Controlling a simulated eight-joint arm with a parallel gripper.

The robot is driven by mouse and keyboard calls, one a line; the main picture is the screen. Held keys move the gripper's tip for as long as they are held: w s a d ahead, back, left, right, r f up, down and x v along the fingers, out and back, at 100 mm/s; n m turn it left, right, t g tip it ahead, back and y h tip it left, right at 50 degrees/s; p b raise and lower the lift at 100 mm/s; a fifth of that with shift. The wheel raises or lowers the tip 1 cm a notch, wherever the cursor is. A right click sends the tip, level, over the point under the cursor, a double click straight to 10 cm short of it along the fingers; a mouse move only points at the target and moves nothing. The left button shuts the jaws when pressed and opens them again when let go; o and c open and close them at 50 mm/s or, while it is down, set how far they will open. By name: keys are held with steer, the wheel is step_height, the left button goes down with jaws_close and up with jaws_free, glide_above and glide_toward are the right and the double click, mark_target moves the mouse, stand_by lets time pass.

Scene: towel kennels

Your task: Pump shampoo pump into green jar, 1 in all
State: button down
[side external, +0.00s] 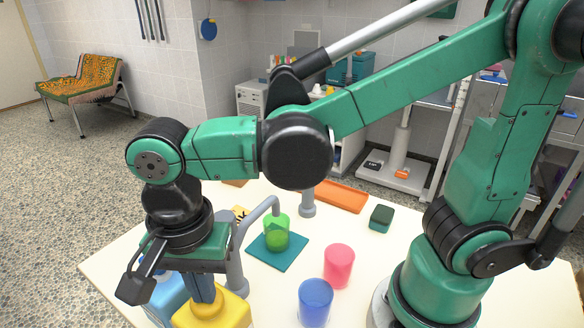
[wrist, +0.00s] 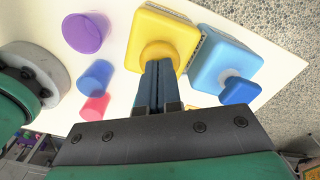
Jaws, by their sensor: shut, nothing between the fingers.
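The green jar (side external: 277,231) is see-through and stands upright on a teal mat (side external: 262,254). A grey bent tube (side external: 257,208) arches over to the jar's top. A yellow bottle (side external: 222,310) with a round yellow pump top stands directly below my gripper (side external: 205,290). A light blue bottle (side external: 165,300) with a darker blue pump head stands beside it. I cannot tell by a label which is the shampoo. In the wrist view my shut, empty fingers (wrist: 159,80) point at the yellow pump top (wrist: 158,53); whether they touch it, I cannot tell.
A pink cup (side external: 339,264) and a blue cup (side external: 315,302) stand right of the mat. A purple cup (wrist: 85,33) shows in the wrist view. An orange tray (side external: 342,195), a dark green block (side external: 381,217) and a grey post (side external: 307,200) are farther back on the cream table.

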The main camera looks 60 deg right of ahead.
steer(key=shift+r, duration=1.7)
steer(key=shift+r, duration=0.1)
steer(key=shift+r, duration=2.9)
steer(key=shift+f, duration=0.1)
steer(key=shift+f, duration=4.1)
